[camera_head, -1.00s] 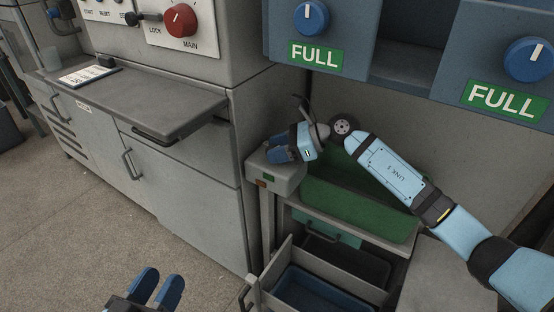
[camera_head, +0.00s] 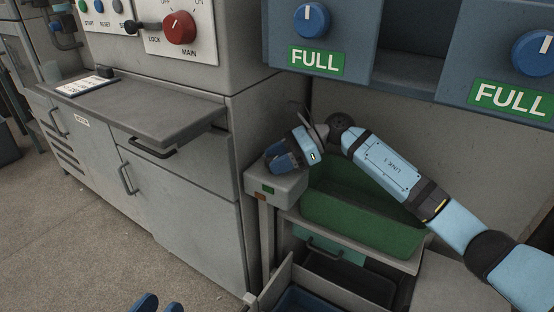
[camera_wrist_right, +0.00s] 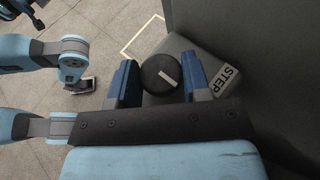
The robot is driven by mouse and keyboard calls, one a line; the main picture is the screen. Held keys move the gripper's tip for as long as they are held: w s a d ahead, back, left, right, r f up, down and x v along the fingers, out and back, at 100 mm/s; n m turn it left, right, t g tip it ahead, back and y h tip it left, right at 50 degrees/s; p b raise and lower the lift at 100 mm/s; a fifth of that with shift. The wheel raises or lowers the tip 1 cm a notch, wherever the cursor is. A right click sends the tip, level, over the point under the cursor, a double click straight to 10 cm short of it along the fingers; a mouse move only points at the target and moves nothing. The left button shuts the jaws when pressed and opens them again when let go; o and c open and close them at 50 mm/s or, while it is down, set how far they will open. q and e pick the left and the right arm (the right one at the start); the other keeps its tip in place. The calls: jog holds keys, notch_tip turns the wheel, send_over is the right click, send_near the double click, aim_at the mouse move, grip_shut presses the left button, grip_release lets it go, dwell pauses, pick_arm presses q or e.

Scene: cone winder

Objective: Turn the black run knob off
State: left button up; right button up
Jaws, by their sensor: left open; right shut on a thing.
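A round black knob (camera_wrist_right: 160,74) with a white pointer bar shows in the right wrist view, on top of a grey box (camera_wrist_right: 152,97) with a "STEP" label. My right gripper (camera_wrist_right: 160,80) is shut on this knob, with a blue finger on each side. In the head view, my right gripper (camera_head: 282,160) is at the top of the grey post box (camera_head: 262,187), and the knob is hidden there. My left gripper (camera_head: 158,306) shows only its blue fingertips at the bottom edge; it is open and away from everything.
A green bin (camera_head: 360,218) stands right of the post, above an open drawer (camera_head: 300,299). A grey cabinet with a worktop (camera_head: 140,112) is on the left. A red main switch (camera_head: 179,28) and blue knobs (camera_head: 312,19) are above. The floor at lower left is clear.

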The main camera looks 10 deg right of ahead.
jog(key=o, duration=0.9)
pick_arm(q)
jog(key=shift+n+t, duration=0.4)
jog(key=shift+t, duration=0.3)
notch_tip(320, 180, up, 4)
jog(key=p, duration=0.3)
jog(key=shift+s, duration=0.15)
pick_arm(e)
jog(key=v, duration=1.4)
jog(key=shift+a, duration=0.1)
